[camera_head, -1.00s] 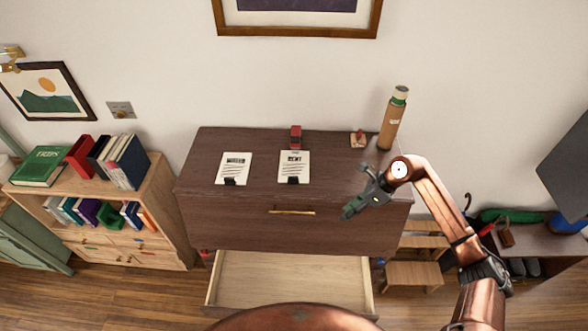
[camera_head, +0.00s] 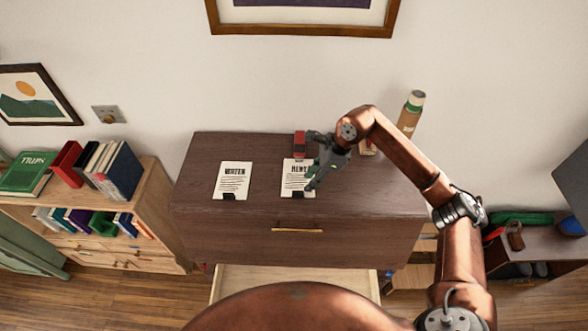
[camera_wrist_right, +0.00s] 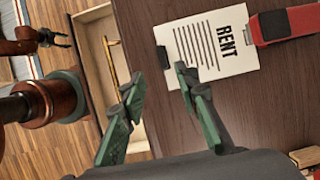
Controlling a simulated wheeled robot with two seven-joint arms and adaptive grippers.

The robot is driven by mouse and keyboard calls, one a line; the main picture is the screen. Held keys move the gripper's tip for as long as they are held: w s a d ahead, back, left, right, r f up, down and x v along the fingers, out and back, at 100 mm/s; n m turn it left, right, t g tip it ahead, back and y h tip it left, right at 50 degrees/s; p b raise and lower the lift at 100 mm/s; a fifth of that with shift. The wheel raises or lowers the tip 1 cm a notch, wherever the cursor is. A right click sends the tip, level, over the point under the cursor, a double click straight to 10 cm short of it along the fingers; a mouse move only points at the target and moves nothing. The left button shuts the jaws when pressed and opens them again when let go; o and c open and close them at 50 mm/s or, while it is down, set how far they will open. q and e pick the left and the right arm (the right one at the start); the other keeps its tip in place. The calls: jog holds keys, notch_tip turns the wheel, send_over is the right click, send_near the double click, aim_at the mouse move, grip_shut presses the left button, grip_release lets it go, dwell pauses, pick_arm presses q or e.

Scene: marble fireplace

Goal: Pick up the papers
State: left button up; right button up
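Two white printed papers lie flat on the dark dresser top (camera_head: 262,190), each with a black clip at its front edge. The left paper (camera_head: 233,178) seems to read "WATER". The right paper (camera_head: 292,176) reads "RENT" and shows in the wrist view (camera_wrist_right: 208,48). My right gripper (camera_head: 311,160) is open and empty, over the rent paper's right side. In the wrist view my right gripper (camera_wrist_right: 153,78) has one green fingertip over the paper's clip end and the other over the dresser's front edge. My left gripper (camera_wrist_right: 60,38) shows small in the wrist view, apparently open and empty.
A red block-like object (camera_head: 299,143) stands at the rent paper's back edge. An open drawer (camera_head: 240,276) sticks out below. The dresser's left side is clear.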

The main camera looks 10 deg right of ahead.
aim_at(299, 191)
jog(key=p+x, duration=0.1)
jog(key=x, duration=0.1)
jog(key=p+x, duration=0.1)
jog(key=x, duration=0.2)
jog(key=shift+w+a+r+p, duration=0.15)
jog(key=shift+a+r+p, duration=0.1)
jog(key=shift+p, duration=0.1)
jog(key=shift+p+x, duration=0.4)
jog(key=shift+x, duration=0.8)
jog(key=shift+f, duration=0.4)
jog(key=shift+w, duration=0.1)
pick_arm(q)
jog(key=shift+s+r, duration=0.4)
jog(key=shift+r, duration=0.45)
jog(key=shift+s+r, duration=0.35)
jog(key=shift+r, duration=0.45)
pick_arm(e)
grip_shut()
